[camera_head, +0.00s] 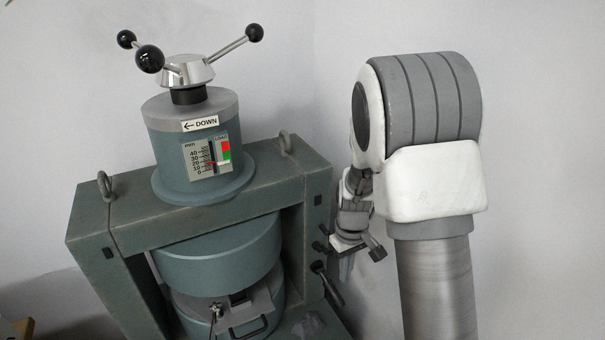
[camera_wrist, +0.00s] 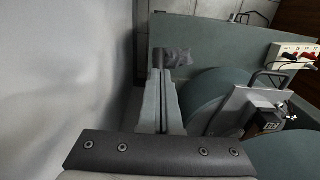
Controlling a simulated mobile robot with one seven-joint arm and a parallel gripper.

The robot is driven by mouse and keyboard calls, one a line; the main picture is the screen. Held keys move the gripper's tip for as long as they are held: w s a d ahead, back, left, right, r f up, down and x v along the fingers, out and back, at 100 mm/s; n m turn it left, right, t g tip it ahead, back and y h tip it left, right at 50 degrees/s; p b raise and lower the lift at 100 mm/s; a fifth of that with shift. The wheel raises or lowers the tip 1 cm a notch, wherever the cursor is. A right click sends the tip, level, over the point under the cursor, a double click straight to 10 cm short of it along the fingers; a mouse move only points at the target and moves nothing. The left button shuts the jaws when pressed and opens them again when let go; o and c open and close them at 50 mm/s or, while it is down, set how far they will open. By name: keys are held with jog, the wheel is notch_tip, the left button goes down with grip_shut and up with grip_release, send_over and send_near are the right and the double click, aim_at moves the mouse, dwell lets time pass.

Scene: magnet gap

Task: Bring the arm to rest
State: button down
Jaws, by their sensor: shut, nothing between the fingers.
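My gripper (camera_head: 345,268) hangs low beside the right side of the green magnet frame (camera_head: 320,190), partly hidden by my own white and grey arm. The wrist view shows its two pale fingers (camera_wrist: 161,75) together, shut with nothing between them. They point along the side of the magnet's round pole body (camera_wrist: 215,95). I cannot tell the exact gap between the fingers and the frame.
The magnet carries a handwheel with black knobs (camera_head: 150,58) and a gauge (camera_head: 209,158) on top. A crumpled grey cloth-like thing (camera_wrist: 177,57) lies beyond the fingers. A plain wall (camera_head: 540,150) stands behind.

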jog(key=s+a+r+m+t+p, duration=0.15)
jog(key=s+r, duration=0.25)
jog(key=r, duration=0.6)
jog(key=s+r+m+t+p, duration=0.1)
jog(key=s+r+p, duration=0.2)
jog(key=r, duration=0.7)
jog(key=s+r+m+t+p, duration=0.2)
jog(key=s+r+t+p, duration=0.1)
jog(key=s+r, duration=0.9)
jog(key=shift+s+d+r, duration=0.15)
jog(key=shift+s+d, duration=0.2)
jog(key=shift+s, duration=0.4)
